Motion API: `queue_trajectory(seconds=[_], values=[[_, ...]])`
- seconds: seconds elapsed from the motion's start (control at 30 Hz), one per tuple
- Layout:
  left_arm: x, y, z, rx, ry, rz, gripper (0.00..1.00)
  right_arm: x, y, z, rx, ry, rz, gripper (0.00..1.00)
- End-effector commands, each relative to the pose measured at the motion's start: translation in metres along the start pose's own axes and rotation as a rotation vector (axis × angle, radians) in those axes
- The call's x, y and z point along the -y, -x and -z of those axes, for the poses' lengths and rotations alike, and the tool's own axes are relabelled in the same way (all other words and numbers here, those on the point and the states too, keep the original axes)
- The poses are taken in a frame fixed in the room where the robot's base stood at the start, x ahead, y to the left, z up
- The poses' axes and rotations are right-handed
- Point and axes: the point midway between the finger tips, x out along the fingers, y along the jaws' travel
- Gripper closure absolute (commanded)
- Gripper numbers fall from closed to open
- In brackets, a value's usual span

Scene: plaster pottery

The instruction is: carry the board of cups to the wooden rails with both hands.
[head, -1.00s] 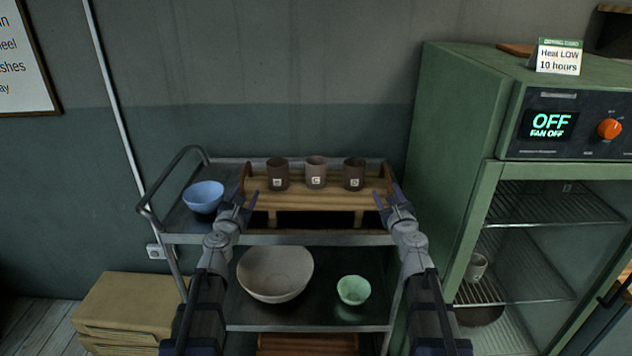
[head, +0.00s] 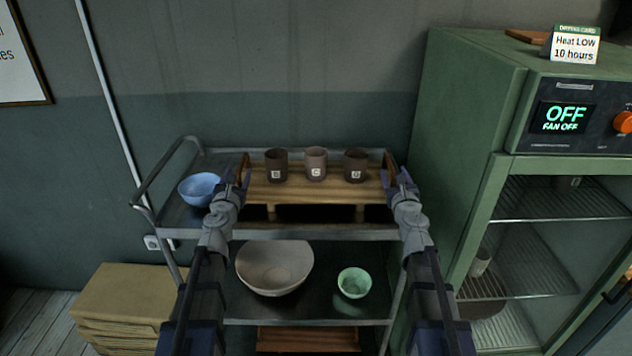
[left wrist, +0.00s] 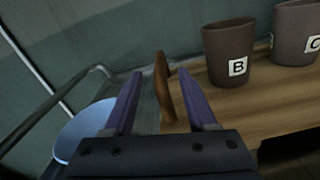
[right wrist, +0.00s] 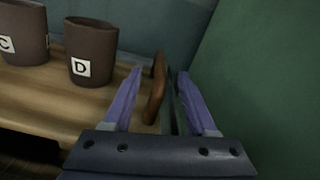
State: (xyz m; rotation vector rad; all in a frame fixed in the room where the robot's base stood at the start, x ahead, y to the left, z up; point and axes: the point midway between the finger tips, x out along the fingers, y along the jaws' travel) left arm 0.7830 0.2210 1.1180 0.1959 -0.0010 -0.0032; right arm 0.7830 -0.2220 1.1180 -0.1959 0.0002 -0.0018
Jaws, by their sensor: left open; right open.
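The wooden board (head: 312,192) lies on top of the metal trolley, with short wooden supports (head: 271,212) under its front edge. Three brown cups stand upright on it in a row: cup B (left wrist: 229,50), cup C (head: 316,162) and cup D (right wrist: 92,48). My left gripper (head: 234,178) is open, with the board's left end handle (left wrist: 163,88) between its fingers. My right gripper (head: 397,179) is open, with the right end handle (right wrist: 155,88) between its fingers, nearer the left finger. I cannot tell if any finger touches a handle.
A blue bowl (head: 200,187) stands left of the board on the trolley. The lower shelf holds a large pale bowl (head: 274,268) and a green bowl (head: 354,283). A green drying cabinet (head: 465,110) stands close at the right. Wooden slats (head: 308,339) show below.

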Motion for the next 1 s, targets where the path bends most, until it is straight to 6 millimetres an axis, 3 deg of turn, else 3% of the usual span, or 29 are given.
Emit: queue_trajectory(seconds=[0.43, 0.8, 1.0], values=[[0.000, -0.063, 0.000, 0.000, 0.000, 0.001, 0.43, 0.000, -0.063, 0.000, 0.000, 0.000, 0.000, 0.42], [0.000, -0.068, 0.000, 0.000, -0.001, 0.000, 0.43, 0.000, -0.068, 0.000, 0.000, 0.000, 0.000, 0.42], [0.000, -0.068, 0.000, 0.000, -0.001, 0.000, 0.65, 0.000, -0.068, 0.000, 0.000, 0.000, 0.000, 0.65]])
